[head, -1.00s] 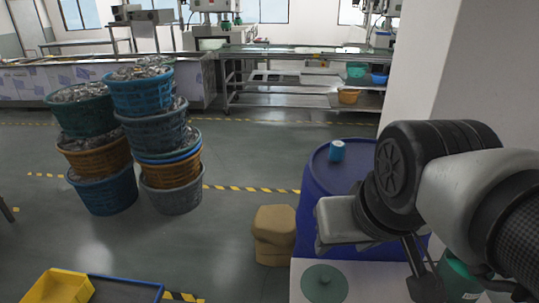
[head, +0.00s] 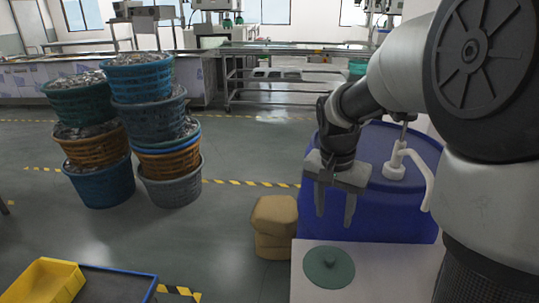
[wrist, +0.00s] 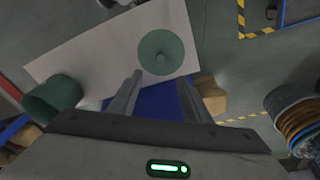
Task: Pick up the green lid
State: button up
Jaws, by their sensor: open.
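The green lid (head: 328,267) is a flat round disc with a small knob in its middle. It lies on a white table top (head: 376,284) at the bottom of the head view. It also shows in the wrist view (wrist: 161,53), beyond my fingertips. My gripper (head: 334,220) is open and empty, pointing down above and behind the lid, apart from it. In the wrist view its two fingers (wrist: 159,75) spread on either side below the lid.
A blue barrel (head: 385,215) with a white pump (head: 396,165) stands behind the table. A green container (wrist: 52,99) is at the table's left in the wrist view. Cardboard-coloured boxes (head: 274,228) stand left of the barrel. Stacked baskets (head: 165,130) stand farther left.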

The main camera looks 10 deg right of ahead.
notch_tip(320, 180, down, 2)
jog(key=w+d+f+m, duration=0.1)
jog(key=b, duration=0.2)
send_over(330, 258)
jog(key=s, duration=0.1)
jog(key=f, duration=1)
jog(key=shift+a+f, duration=0.2)
jog(key=shift+a, duration=0.2)
jog(key=shift+w+d+f+b, duration=0.1)
jog(key=shift+f+b, duration=0.15)
jog(key=shift+f, duration=0.75)
jog(key=shift+w+d+f+b, duration=0.15)
jog(key=shift+f+b, duration=0.1)
jog(key=shift+f, duration=0.75)
jog(key=shift+w+d+f+b, duration=0.1)
jog(key=shift+f+b, duration=0.15)
jog(key=shift+f, duration=0.75)
grip_shut()
jog(key=shift+r, duration=0.15)
